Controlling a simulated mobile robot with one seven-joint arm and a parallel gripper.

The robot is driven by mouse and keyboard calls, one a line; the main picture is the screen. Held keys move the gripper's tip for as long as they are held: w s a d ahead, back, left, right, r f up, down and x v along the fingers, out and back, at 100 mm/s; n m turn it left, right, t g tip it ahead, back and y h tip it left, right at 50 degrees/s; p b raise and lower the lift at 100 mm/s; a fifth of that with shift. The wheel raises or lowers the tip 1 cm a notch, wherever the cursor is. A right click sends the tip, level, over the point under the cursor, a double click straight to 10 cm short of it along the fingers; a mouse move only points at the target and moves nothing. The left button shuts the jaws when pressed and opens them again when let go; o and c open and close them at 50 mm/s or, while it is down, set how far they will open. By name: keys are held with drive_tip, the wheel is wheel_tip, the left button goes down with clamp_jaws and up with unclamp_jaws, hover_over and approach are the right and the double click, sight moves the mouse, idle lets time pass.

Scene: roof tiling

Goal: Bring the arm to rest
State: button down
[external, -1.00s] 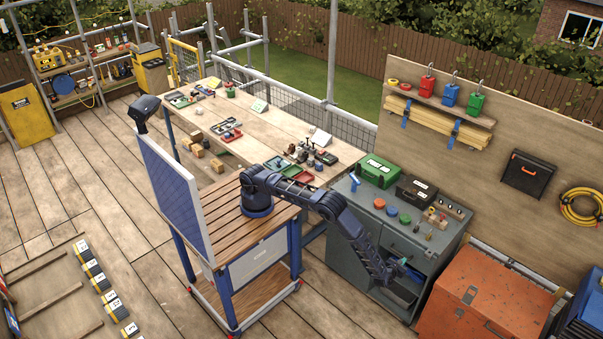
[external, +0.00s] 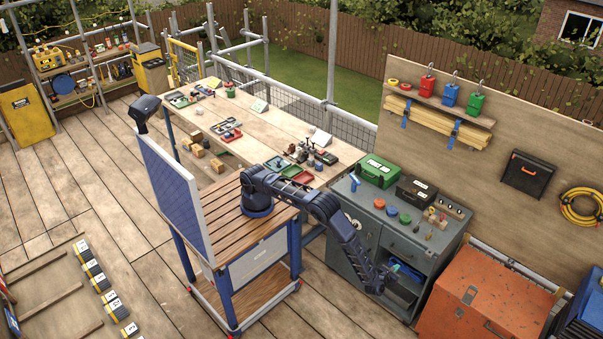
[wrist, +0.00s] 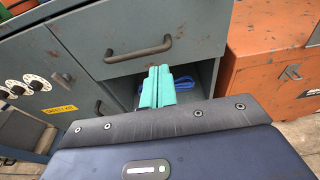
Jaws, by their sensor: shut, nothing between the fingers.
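My gripper (wrist: 157,88) shows in the wrist view as two teal fingers pressed together, with nothing between them. In the external view my dark blue arm (external: 345,235) reaches from its base on the wooden-topped cart, out to the right and down. Its end hangs in front of the grey cabinet (external: 343,222), near the cabinet's open lower compartment (external: 404,286). In the external view the fingertips are too small to make out clearly.
The cabinet's upper drawer with its handle (wrist: 138,48) is close above the fingers in the wrist view. An orange chest (external: 480,295) stands to the right. A green case (external: 377,170) and a black case (external: 414,191) sit on the cabinet. Open floor (external: 350,310) lies in front.

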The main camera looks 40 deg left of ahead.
drive_tip(key=v, duration=0.6)
